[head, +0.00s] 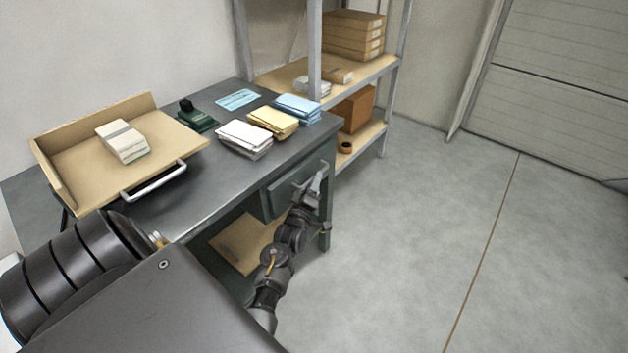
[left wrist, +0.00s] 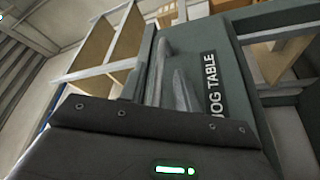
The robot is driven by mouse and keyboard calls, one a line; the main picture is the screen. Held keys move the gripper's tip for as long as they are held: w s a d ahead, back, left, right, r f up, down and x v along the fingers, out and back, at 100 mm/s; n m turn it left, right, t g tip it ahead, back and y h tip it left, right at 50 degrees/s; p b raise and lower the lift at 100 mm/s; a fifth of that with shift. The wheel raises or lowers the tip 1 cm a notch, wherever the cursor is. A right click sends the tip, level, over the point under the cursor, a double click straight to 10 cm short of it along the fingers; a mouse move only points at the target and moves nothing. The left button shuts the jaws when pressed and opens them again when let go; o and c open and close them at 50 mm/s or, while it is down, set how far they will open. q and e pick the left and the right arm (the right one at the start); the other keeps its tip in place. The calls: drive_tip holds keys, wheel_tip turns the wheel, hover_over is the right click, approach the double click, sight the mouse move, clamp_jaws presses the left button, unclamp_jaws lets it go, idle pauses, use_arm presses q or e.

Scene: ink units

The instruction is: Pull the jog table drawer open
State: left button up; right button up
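The jog table drawer (head: 283,195) is a dark green-grey front under the right end of the grey workbench. I make out no clear opening around it. In the left wrist view its front (left wrist: 215,55) fills the middle and bears a "JOG TABLE" label (left wrist: 212,85). My left gripper (head: 312,187) is at the drawer front. Its pale fingers (left wrist: 174,82) stand close before the front, left of the label. My right gripper is not in view.
The workbench top (head: 190,215) carries a wooden tray (head: 70,178), a dark green stamp-like object (head: 197,119) and white, yellow and blue paper stacks (head: 272,122). A shelf rack (head: 390,85) with boxes stands behind. The floor (head: 420,230) to the right is clear.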

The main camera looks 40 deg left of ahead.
use_arm(q)
drive_tip(key=shift+w+a+r, duration=0.1)
drive_tip(key=shift+w+a, duration=0.1)
drive_tip(key=shift+w, duration=0.3)
clamp_jaws()
